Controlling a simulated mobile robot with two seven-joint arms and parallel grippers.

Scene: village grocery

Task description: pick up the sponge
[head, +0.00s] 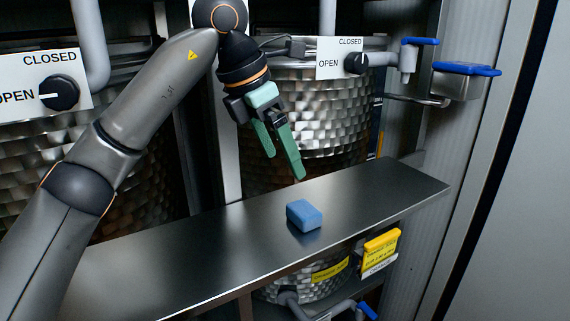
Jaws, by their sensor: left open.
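The blue sponge (304,215) is a small block lying on the bare metal shelf (376,198), right of the picture's middle. My left gripper (286,166) has green fingers and hangs above and slightly behind the sponge. Its fingers are apart and empty, pointing down toward the shelf. A gap shows between the fingertips and the sponge. My right gripper is not in the view.
Textured metal tanks (318,118) stand behind the shelf, with OPEN/CLOSED plates and black knobs (356,63). Blue-handled valves (420,41) stick out at the upper right. A yellow label (381,243) hangs below the shelf's front edge. The shelf around the sponge is clear.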

